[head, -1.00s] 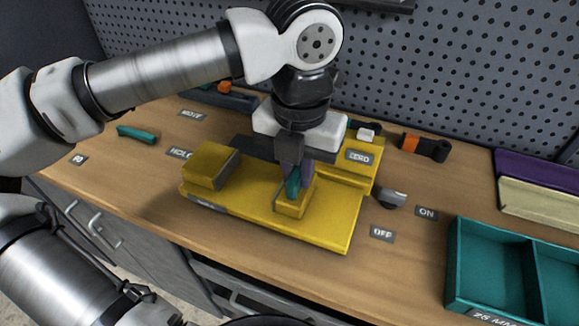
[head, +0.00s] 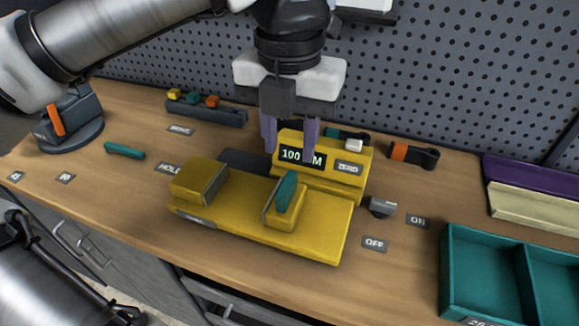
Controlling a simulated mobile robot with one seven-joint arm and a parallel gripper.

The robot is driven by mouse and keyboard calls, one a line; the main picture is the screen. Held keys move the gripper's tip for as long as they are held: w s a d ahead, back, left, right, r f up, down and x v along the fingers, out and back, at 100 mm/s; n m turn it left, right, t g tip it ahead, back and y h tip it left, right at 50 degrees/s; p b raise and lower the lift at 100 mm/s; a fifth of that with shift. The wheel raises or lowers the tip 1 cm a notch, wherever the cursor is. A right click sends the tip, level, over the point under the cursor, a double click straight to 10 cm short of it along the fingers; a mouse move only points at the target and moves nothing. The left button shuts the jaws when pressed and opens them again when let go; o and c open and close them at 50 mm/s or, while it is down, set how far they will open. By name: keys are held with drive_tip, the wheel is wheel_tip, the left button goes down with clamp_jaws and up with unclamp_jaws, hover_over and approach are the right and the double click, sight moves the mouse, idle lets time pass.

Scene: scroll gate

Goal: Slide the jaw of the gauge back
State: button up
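The yellow gauge (head: 318,238) lies on the wooden bench in the head view. Its fixed block (head: 197,180) is at the left end. Its sliding jaw (head: 288,215), with a teal grip (head: 286,190) on top, sits right of the middle with a clear gap between jaw and block. The display on the housing behind reads 100, with the unit partly hidden by a finger. My gripper (head: 291,145) is open and empty, its two purple fingers apart, above and behind the jaw and in front of the display housing. It is not touching the jaw.
A ZERO label (head: 348,168) marks the housing. A grey switch (head: 381,207) stands between the ON and OFF labels at right. A teal tray (head: 448,275) is at the front right. A teal bar (head: 124,150) lies at left. The pegboard (head: 460,90) rises behind.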

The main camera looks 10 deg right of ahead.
drive_tip(key=shift+r, duration=2.65)
